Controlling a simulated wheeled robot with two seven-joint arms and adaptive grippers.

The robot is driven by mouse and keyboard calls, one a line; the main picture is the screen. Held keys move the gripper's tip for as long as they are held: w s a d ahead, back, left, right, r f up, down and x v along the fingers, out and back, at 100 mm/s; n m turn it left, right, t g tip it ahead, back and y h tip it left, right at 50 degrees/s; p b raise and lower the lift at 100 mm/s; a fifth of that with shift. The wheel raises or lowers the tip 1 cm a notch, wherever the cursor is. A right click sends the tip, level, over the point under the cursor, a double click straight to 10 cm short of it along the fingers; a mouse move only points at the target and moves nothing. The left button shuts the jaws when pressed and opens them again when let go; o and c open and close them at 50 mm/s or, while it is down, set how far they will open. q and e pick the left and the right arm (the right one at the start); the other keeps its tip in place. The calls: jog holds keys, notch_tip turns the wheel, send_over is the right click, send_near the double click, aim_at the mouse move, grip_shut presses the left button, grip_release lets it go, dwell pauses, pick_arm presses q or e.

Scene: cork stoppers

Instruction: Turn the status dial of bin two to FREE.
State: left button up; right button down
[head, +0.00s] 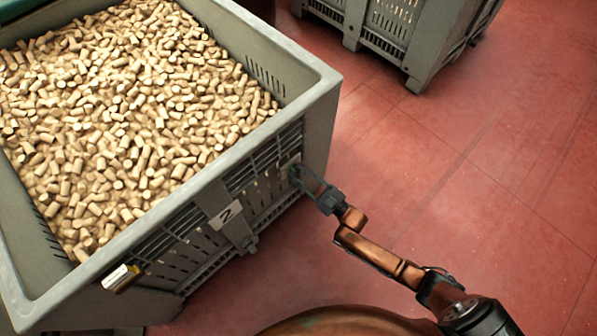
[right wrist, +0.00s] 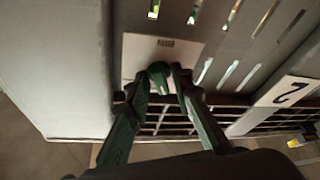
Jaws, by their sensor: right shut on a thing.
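Bin two is a grey crate (head: 205,189) full of corks, with a white number 2 plate (head: 226,214) on its side; that plate also shows in the right wrist view (right wrist: 287,91). The status dial's green knob (right wrist: 159,70) sits on a pale plate (right wrist: 184,52) fixed to the crate's side. A small dark label (right wrist: 166,43) is on the plate, its text too small to read. My right gripper (right wrist: 163,77) is shut on the knob, one finger on each side. In the head view my right gripper (head: 304,176) reaches the crate's side near its right corner. The left gripper is not in view.
The corks (head: 130,110) fill the crate nearly to the rim. A yellow and white item (head: 121,278) is on the crate's lower left side. Another grey crate (head: 428,50) stands at the back. The red floor (head: 480,170) to the right is clear.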

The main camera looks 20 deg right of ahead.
jog(key=m+h, duration=0.1)
jog(key=m, duration=0.1)
jog(key=shift+s+a+f+m+t, duration=0.1)
jog(key=shift+m+t, duration=0.2)
jog(key=shift+t, duration=0.1)
jog(key=shift+m+t+h, duration=0.3)
jog(key=shift+m+h, duration=0.1)
jog(key=shift+m, duration=0.6)
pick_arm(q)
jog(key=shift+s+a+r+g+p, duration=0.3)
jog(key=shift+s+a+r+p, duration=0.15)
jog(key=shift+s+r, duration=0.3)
pick_arm(e)
jog(key=m+h, duration=0.1)
jog(key=m, duration=0.2)
jog(key=shift+t+h, duration=0.3)
jog(key=shift+f, duration=0.1)
jog(key=shift+a, duration=0.1)
jog(key=c, duration=2)
grip_release()
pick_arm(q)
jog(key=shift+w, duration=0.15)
